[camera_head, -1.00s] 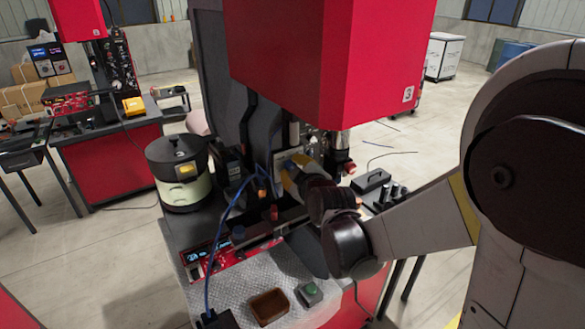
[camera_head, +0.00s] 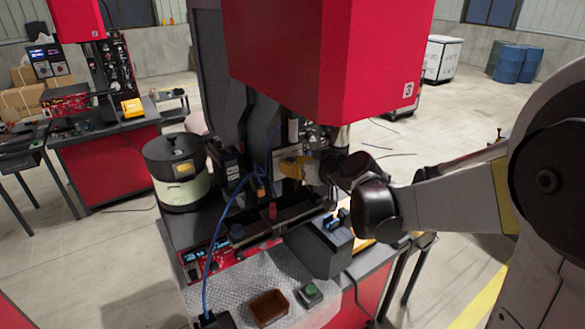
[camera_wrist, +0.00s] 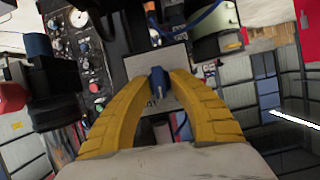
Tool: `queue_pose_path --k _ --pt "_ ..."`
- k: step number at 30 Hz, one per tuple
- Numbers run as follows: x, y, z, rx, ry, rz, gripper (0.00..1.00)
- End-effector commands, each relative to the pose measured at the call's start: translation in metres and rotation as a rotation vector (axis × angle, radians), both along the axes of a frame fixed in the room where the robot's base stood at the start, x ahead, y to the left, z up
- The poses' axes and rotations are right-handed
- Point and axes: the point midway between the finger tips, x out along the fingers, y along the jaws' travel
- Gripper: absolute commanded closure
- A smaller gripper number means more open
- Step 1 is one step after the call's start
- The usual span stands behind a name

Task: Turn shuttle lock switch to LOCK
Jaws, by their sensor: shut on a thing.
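A blue switch knob (camera_wrist: 158,84), which looks like the shuttle lock switch, stands on a light metal plate (camera_wrist: 180,57) in the middle of the wrist view. My gripper (camera_wrist: 161,76) has its two yellow fingers on either side of the knob, shut on it. In the head view my gripper (camera_head: 295,168) reaches in from the right to the machine, under the red housing. The knob is hidden there behind my gripper and hand. No LOCK marking can be read, so I cannot tell the switch's position.
The red housing (camera_head: 320,60) hangs above my gripper. A round feeder pot (camera_head: 178,172) stands at the left, and a blue cable (camera_head: 217,230) runs down the front. A brown tray (camera_head: 268,306) and a green button box (camera_head: 310,293) lie on the near mat.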

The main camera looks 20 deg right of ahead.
Motion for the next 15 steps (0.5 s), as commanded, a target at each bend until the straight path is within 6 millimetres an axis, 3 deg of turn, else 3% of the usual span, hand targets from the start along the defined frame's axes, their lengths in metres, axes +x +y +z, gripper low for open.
queue_pose_path --k 15 --pt "0.0019 -0.0032 -0.0026 0.449 0.144 -0.001 1.0"
